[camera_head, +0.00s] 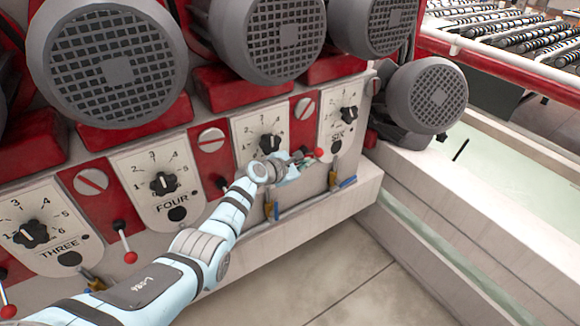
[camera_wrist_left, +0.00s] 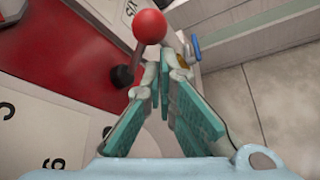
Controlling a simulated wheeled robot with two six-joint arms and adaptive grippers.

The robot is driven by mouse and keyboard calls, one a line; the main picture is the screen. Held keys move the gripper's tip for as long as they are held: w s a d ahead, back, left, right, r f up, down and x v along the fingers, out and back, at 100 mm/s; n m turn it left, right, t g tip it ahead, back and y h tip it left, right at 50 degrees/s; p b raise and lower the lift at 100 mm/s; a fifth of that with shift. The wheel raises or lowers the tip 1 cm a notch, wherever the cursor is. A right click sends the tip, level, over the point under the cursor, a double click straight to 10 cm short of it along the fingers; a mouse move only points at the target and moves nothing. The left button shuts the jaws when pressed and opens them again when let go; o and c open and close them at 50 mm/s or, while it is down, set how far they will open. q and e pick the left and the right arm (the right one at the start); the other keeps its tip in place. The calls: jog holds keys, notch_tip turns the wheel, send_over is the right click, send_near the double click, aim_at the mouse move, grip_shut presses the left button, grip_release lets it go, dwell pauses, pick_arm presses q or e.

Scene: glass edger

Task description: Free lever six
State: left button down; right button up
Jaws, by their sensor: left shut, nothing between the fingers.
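A lever with a red ball knob (camera_head: 318,152) stands on the panel between the plate to the left of SIX and the plate marked SIX (camera_head: 338,115). The knob also shows at the top of the left wrist view (camera_wrist_left: 149,26), with a dark rod or base beside it. My left gripper (camera_head: 303,158) is at this lever. In the left wrist view my gripper (camera_wrist_left: 165,62) has its fingertips together, close to the knob, with nothing seen between them. I cannot tell whether they touch the lever. My right gripper is not in view.
Similar red-knobbed levers hang further left, one beside FOUR (camera_head: 121,240). Dials, red blocks and large grey motors (camera_head: 108,65) line the panel above. Blue-handled fittings (camera_head: 345,183) sit on the ledge below. The floor (camera_head: 330,270) in front is clear.

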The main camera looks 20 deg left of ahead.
pick_arm(q)
jog(key=v, duration=1)
jog(key=shift+s, duration=0.35)
jog(key=shift+r, duration=0.1)
